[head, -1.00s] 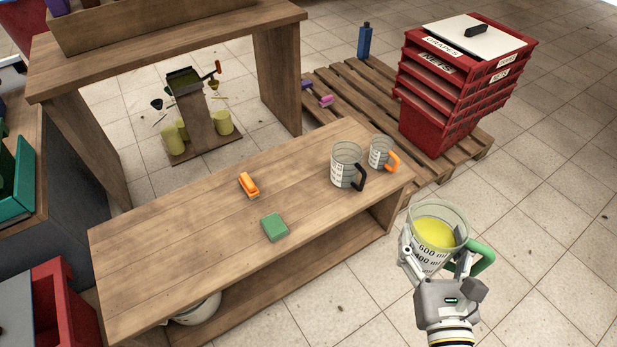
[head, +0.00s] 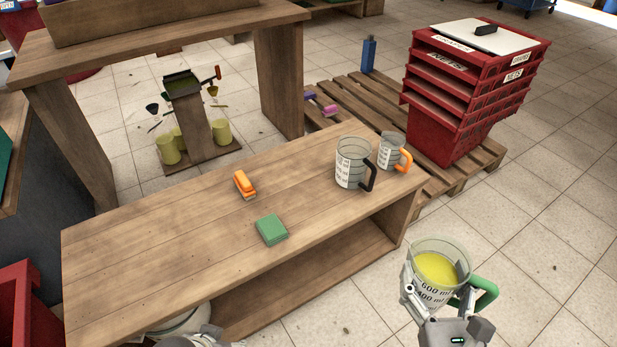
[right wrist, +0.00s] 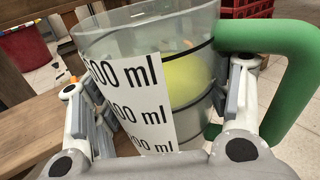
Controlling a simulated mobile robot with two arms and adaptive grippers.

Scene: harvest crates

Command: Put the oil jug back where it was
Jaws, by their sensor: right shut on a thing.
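The oil jug (head: 438,272) is a clear measuring jug with a green handle, a white scale label and yellow liquid inside. My right gripper (head: 437,295) is shut around its body and holds it upright, off the right end of the low wooden bench (head: 150,245). In the right wrist view the jug (right wrist: 140,100) fills the middle, with the fingers on both sides of it and the green handle at right. A grey piece at the bottom edge of the head view looks like part of my left gripper (head: 203,339); its fingers are not clear.
On the bench stand a black-handled jug (head: 353,165) and an orange-handled jug (head: 391,152). An orange tool (head: 244,185) and a green block (head: 271,229) lie left of them. Red crates (head: 455,100) stand on a pallet (head: 362,95) behind. The bench front is clear.

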